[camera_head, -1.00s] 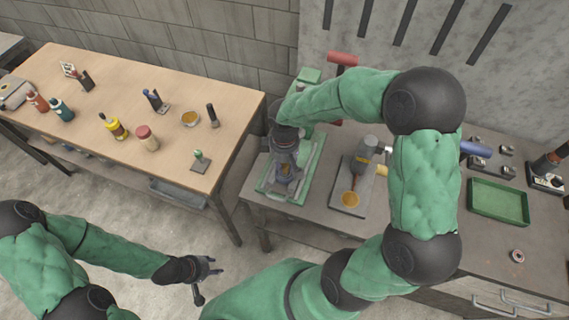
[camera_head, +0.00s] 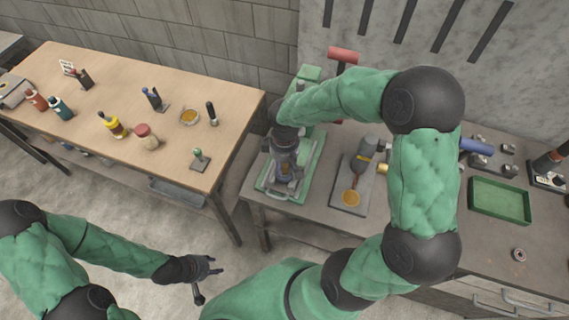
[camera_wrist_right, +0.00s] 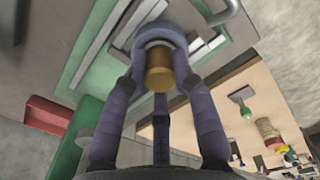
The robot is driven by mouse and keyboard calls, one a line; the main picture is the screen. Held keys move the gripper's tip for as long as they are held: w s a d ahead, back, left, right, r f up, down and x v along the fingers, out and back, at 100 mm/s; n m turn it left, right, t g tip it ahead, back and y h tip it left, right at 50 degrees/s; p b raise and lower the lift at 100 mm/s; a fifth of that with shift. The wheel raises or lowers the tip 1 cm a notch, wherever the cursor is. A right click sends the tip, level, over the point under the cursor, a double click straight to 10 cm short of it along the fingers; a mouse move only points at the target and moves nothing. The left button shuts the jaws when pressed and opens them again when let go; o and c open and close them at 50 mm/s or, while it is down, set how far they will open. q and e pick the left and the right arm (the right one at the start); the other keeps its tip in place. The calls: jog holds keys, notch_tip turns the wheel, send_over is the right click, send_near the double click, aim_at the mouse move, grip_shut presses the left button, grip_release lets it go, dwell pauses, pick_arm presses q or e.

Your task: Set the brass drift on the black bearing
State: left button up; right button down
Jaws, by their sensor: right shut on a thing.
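My right gripper (camera_head: 285,172) points down over the green-edged press base (camera_head: 312,172) on the grey bench. In the right wrist view its dark fingers (camera_wrist_right: 160,85) close in around the brass drift (camera_wrist_right: 159,68), a short brass cylinder held between them. I cannot make out the black bearing; the gripper and arm cover the middle of the base. My left gripper (camera_head: 212,268) is empty, fingers apart, over the floor, away from both benches.
A green tray (camera_head: 499,201) and a small ring (camera_head: 519,254) are further right. The wooden table (camera_head: 130,85) holds bottles and tools.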

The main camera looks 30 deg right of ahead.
jog(key=shift+f, duration=0.1)
jog(key=c, duration=0.9)
grip_release()
notch_tip(320, 180, up, 12)
